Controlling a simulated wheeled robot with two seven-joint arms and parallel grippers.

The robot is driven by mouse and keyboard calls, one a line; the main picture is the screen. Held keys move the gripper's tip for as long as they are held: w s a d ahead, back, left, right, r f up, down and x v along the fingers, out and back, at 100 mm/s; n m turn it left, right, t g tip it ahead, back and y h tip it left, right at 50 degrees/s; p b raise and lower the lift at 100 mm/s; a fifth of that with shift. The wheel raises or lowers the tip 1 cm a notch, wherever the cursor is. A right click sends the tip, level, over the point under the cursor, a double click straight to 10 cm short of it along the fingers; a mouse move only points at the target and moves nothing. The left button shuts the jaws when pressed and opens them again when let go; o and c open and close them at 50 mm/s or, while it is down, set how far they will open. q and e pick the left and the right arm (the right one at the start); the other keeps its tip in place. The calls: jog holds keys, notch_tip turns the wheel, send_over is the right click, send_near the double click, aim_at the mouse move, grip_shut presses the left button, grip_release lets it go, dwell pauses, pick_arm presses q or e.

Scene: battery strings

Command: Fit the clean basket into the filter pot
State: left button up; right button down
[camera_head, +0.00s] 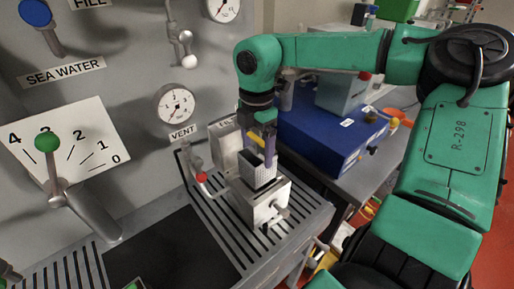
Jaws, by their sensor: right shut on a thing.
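The filter pot (262,206) is a light metal box on the slatted grey bench. The basket (252,170) is a grey, perforated, open-topped box with a dark inside. It is at the mouth of the pot, with its upper part showing above the rim; how deep its lower part sits is hidden. My right gripper (262,143) points down over the basket and is shut on it, near a small yellow part. The fingers partly cover the basket's back edge.
A red-knobbed lever (201,177) stands just left of the pot. A blue case (325,135) is to the right behind it. A gauge panel with a green-knobbed lever (48,142) fills the left. A dark recessed area (165,250) lies in the bench left of the pot.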

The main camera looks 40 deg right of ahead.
dwell(0.8)
jog(key=shift+b, duration=0.4)
dwell(0.5)
jog(key=shift+f+b, duration=0.1)
jog(key=shift+b, duration=0.2)
jog(key=shift+f+b, duration=0.3)
jog(key=shift+f+b, duration=3.15)
jog(key=shift+f, duration=0.3)
grip_release()
